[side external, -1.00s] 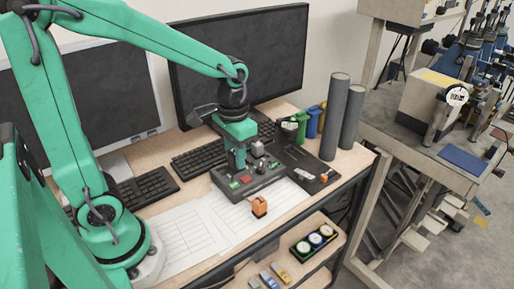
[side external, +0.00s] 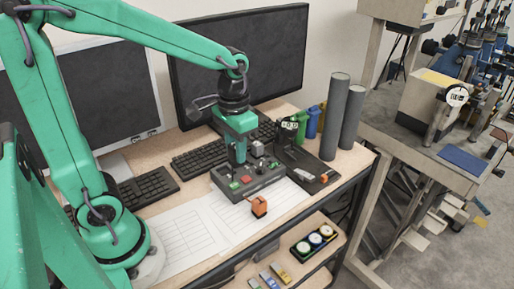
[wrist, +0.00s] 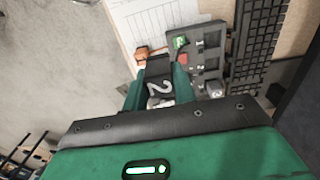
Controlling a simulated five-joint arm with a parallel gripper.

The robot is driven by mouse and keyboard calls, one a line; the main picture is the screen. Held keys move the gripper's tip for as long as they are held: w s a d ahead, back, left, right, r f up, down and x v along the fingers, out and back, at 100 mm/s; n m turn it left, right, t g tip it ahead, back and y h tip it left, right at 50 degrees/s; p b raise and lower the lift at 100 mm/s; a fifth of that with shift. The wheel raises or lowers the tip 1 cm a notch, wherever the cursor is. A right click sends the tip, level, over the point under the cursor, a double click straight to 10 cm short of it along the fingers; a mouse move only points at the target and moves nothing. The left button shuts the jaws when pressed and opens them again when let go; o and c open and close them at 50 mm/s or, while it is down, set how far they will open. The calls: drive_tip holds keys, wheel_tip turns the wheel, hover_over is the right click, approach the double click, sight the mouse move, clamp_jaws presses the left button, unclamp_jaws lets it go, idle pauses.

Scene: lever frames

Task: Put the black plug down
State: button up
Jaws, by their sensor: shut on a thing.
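The black plug (wrist: 158,68), with a white figure 2 on it, sits between the two green fingers of my gripper (wrist: 159,92) in the wrist view. The fingers are shut on it.
The panel carries red and green parts and a grey knob (side external: 257,148). An orange part (side external: 260,206) stands on the paper sheets (side external: 190,240) in front. A keyboard (side external: 195,158) lies behind. Tall grey cylinders (side external: 336,115) stand at the right.

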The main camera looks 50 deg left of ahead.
drive_tip(key=w+d+f, duration=0.2)
drive_tip(key=w+d, duration=0.1)
drive_tip(key=d, duration=0.4)
drive_tip(key=w+d+f, duration=0.3)
drive_tip(key=d, duration=0.4)
drive_tip(key=w+a+f, duration=0.2)
drive_tip(key=a, duration=0.1)
drive_tip(key=w+a+f, duration=0.2)
drive_tip(key=w+a, duration=0.1)
drive_tip(key=w+a+f, duration=0.2)
drive_tip(key=a, duration=0.1)
drive_tip(key=shift+w+f, duration=0.15)
drive_tip(key=shift+f, duration=2.1)
drive_tip(key=shift+f, duration=0.15)
drive_tip(key=o, duration=1)
wheel_tip(320, 180, up, 12)
drive_tip(key=shift+r, duration=0.2)
